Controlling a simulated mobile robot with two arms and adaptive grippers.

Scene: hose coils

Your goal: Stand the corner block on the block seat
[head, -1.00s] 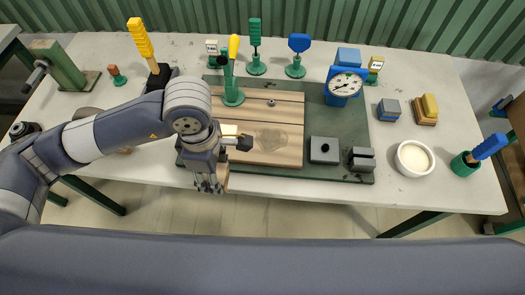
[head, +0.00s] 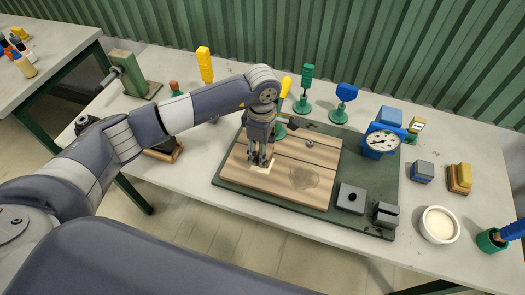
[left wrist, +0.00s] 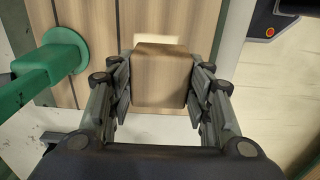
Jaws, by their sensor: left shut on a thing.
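The corner block, a plain brown wooden block (left wrist: 162,75), is clasped between the two fingers of my left gripper (left wrist: 160,95). In the head view my left gripper (head: 259,158) points down over the left front part of the wooden board, and the block is mostly hidden. A pale cream patch (head: 262,169), which looks like the block seat, lies on the board just below the fingers. It also shows just beyond the block in the left wrist view (left wrist: 157,40). I cannot tell whether block and patch touch. My right gripper is not in view.
The wooden board (head: 270,190) lies on a dark green plate (head: 358,225). A green clamp with a yellow handle (head: 285,88) stands close behind the gripper. A grey block with a hole (head: 350,198), a dial gauge (head: 381,141) and a white bowl (head: 439,225) are to the right.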

